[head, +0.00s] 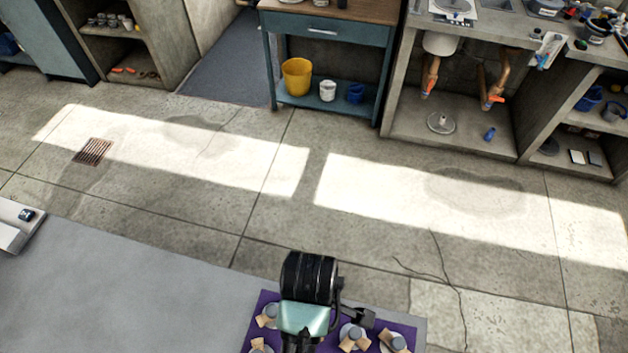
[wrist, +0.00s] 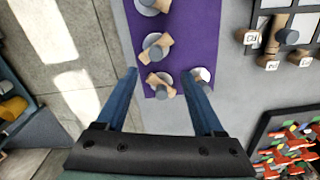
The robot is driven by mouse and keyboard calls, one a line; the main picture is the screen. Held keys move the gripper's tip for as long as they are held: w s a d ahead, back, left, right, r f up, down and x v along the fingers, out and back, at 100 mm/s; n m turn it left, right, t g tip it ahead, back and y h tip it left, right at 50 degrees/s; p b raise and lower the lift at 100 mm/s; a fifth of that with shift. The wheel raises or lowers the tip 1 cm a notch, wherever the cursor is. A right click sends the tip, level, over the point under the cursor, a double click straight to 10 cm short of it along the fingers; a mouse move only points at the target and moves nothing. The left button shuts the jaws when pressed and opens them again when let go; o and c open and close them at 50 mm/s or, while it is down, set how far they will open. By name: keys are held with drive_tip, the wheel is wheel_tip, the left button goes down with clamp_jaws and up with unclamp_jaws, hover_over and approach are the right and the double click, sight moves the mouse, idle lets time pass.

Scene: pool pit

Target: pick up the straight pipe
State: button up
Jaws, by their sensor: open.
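My gripper (wrist: 161,74) is open and empty in the wrist view, its two blue fingers spread above the purple mat (wrist: 206,28). Several tan and grey pipe pieces rest on round pale bases on the mat. One tan-and-grey piece (wrist: 155,47) lies ahead of the fingertips, another (wrist: 161,86) lies between the fingers, and a third (wrist: 201,76) is by the right fingertip. I cannot tell which piece is the straight pipe. In the head view the mat (head: 262,303) is partly hidden by my arm.
A grey tabletop (head: 150,290) is bare left of the mat in the head view. In the wrist view, labelled tan pieces (wrist: 272,45) stand at upper right and a dark tray (wrist: 262,122) of red-handled parts at lower right. Beyond the table are sunlit floor and a blue workbench (head: 325,45).

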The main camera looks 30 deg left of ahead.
drive_tip(key=f, duration=0.4)
drive_tip(key=shift+s+f, duration=0.2)
drive_tip(key=shift+f, duration=0.1)
drive_tip(key=shift+w+f+p, duration=0.2)
drive_tip(key=shift+f+p, duration=0.05)
drive_tip(key=shift+f, duration=0.8)
drive_tip(key=shift+w+f+p, duration=0.15)
drive_tip(key=shift+f+p, duration=0.05)
drive_tip(key=shift+f, duration=0.85)
drive_tip(key=shift+w+f+p, duration=0.2)
drive_tip(key=shift+f+p, duration=0.05)
drive_tip(key=shift+f, duration=0.8)
clamp_jaws()
